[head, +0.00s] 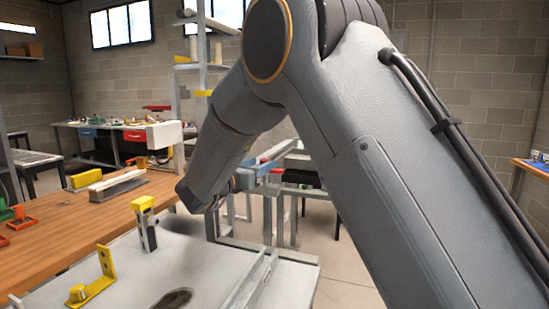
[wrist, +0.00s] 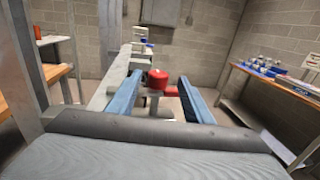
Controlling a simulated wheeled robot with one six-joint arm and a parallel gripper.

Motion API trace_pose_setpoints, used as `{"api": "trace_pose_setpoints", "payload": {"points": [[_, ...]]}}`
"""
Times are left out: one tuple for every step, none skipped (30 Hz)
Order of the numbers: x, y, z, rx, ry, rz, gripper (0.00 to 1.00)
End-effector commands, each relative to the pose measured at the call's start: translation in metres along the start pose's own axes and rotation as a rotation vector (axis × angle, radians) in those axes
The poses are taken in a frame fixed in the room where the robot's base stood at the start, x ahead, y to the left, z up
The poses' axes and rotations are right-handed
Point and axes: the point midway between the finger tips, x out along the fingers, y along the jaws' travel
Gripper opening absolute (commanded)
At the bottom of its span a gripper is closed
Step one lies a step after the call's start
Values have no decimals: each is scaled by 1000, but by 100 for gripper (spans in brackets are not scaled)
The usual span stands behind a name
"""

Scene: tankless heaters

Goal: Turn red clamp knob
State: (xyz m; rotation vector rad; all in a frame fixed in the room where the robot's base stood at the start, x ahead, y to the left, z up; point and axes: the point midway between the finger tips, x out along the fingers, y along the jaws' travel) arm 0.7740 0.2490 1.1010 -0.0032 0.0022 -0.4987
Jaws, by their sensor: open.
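The red clamp knob (wrist: 157,79) is a rounded red piece in the middle of the wrist view, with a red bar beside it on the right. It sits on a grey metal frame. My gripper (wrist: 160,80) is open, with one blue finger on each side of the knob in the picture. I cannot tell whether the fingers are level with the knob or short of it, and no contact shows. In the head view my arm hides much of the area, and a blue finger of my gripper (head: 262,171) shows past the wrist. A small red patch shows there.
A grey table (head: 210,262) with yellow-topped fittings (head: 143,203) and a yellow bracket (head: 100,280) stands at the front left. A wooden bench (head: 60,215) lies behind it. A back bench (head: 95,127) and a side bench (wrist: 275,80) hold parts. Floor shows at right.

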Motion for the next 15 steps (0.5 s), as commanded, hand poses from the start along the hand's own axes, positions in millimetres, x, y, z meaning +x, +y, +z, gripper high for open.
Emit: {"api": "trace_pose_setpoints", "payload": {"points": [[0,1,1,4,-1,0,46],[1,0,1,6,-1,-2,46],[4,-1,1,7,-1,-4,46],[7,-2,1,7,-1,-6,46],[11,-3,1,6,-1,-9,46],[18,-5,0,6,0,-12,46],[23,-6,0,5,0,-13,46],[28,-7,1,5,-1,-15,46],[36,-9,1,5,-1,-17,46],[41,-9,1,5,-1,-19,46],[46,-10,1,5,0,-19,46],[53,-10,1,4,0,-18,46],[58,-10,1,4,-1,-18,46],[62,-10,1,4,-1,-18,46],[67,-10,1,4,-1,-17,46]]}}
